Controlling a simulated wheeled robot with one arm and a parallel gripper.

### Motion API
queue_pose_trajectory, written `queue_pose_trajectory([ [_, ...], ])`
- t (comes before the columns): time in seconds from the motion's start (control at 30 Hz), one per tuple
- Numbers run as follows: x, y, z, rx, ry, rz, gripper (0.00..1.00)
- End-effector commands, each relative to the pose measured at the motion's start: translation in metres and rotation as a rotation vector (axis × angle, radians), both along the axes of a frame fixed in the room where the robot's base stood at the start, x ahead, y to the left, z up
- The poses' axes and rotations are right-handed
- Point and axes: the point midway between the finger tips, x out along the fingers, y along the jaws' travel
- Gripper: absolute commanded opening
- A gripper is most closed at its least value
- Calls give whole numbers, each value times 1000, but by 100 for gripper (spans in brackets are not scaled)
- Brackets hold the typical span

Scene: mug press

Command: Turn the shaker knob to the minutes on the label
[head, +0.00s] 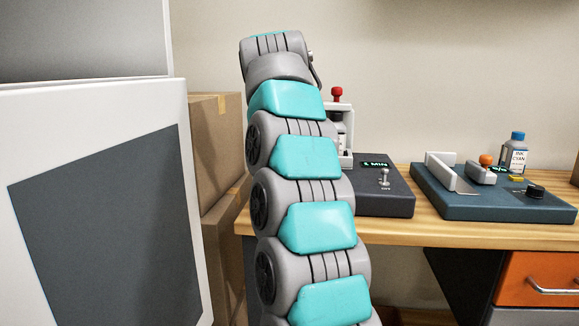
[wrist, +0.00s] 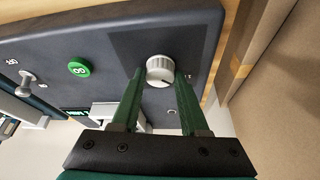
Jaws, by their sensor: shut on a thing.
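In the wrist view, a light grey-white round knob (wrist: 160,69) stands on a dark panel (wrist: 125,30). My gripper (wrist: 160,76) has its two green fingers on either side of the knob and is shut on it. The knob's pointer and any scale around it cannot be read. In the head view, a small dark label with green letters (head: 375,164) ends in "MIN"; its number is unclear. It sits on a dark machine base (head: 385,197). My arm hides the gripper and the knob there.
A green round button (wrist: 79,67) and a metal toggle (wrist: 27,82) are on the panel. In the head view, a blue-grey device (head: 480,205) and an ink bottle (head: 516,153) stand right on the wooden table (head: 420,236). Cardboard boxes (head: 217,140) stand left.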

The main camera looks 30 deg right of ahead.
Motion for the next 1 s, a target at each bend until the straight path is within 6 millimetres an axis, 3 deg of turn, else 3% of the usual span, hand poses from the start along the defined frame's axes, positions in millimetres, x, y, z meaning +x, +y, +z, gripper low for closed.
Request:
queue_pose_trajectory([
  [0.03,0,0,0,0,0,0,29],
  [0.3,0,0,0,0,0,0,0],
  [0.57,0,0,1,0,2,-31,0],
  [1.0,2,2,5,0,2,-433,0],
])
